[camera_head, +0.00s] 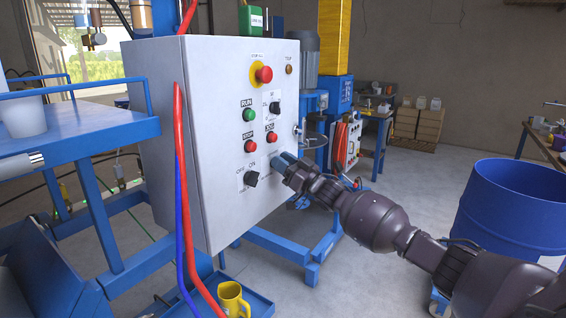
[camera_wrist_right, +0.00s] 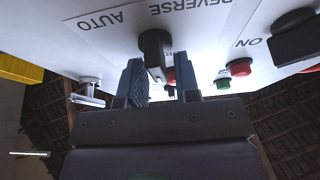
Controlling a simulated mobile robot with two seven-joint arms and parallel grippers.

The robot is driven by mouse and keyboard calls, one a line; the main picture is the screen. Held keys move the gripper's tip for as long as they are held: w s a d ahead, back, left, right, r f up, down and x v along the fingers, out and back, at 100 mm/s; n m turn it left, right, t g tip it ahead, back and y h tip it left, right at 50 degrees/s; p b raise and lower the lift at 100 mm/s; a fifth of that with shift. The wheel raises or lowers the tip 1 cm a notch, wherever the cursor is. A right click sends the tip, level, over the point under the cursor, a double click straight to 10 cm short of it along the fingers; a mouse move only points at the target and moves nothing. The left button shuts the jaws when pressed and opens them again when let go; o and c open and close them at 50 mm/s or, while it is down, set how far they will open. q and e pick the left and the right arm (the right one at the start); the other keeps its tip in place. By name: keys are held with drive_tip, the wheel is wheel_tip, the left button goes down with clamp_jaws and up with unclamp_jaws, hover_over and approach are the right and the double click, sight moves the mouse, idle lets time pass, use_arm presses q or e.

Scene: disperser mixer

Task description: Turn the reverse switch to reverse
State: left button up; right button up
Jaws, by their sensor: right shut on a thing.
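The reverse switch (camera_wrist_right: 155,46) is a black knob on the white control panel, with the printed words REVERSE and AUTO near it in the right wrist view. My right gripper (camera_wrist_right: 161,70) is at the knob, one blue-grey finger on each side, shut on it. In the head view my right gripper (camera_head: 281,163) reaches the lower right of the control panel (camera_head: 213,120) and hides the knob there. The exact angle of the knob is hard to tell. My left gripper is not in view.
An OFF/ON switch (camera_head: 251,178) sits left of my right gripper. Red (camera_head: 250,146) and green (camera_head: 249,115) buttons, another black switch (camera_head: 275,107) and a red emergency stop (camera_head: 263,74) are above. Hoses hang in front of the panel's left. A blue drum (camera_head: 508,215) stands right.

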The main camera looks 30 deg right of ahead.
drive_tip(key=shift+n, duration=0.3)
drive_tip(key=n+g+y+b, duration=0.1)
drive_tip(key=n, duration=0.3)
drive_tip(key=n+g+y+b, duration=0.1)
drive_tip(key=n+g+y, duration=0.1)
drive_tip(key=n, duration=0.2)
drive_tip(key=n+g+y+b, duration=0.1)
drive_tip(key=n+y, duration=0.1)
drive_tip(key=n, duration=0.2)
drive_tip(key=shift+s+a+f, duration=0.15)
drive_tip(key=shift+a+f, duration=0.1)
drive_tip(key=shift+a, duration=0.1)
drive_tip(key=n+g, duration=0.1)
drive_tip(key=n, duration=0.1)
drive_tip(key=shift+a+n, duration=0.1)
drive_tip(key=shift+n, duration=0.3)
drive_tip(key=shift+f+n+g, duration=0.1)
drive_tip(key=shift+n+g, duration=0.3)
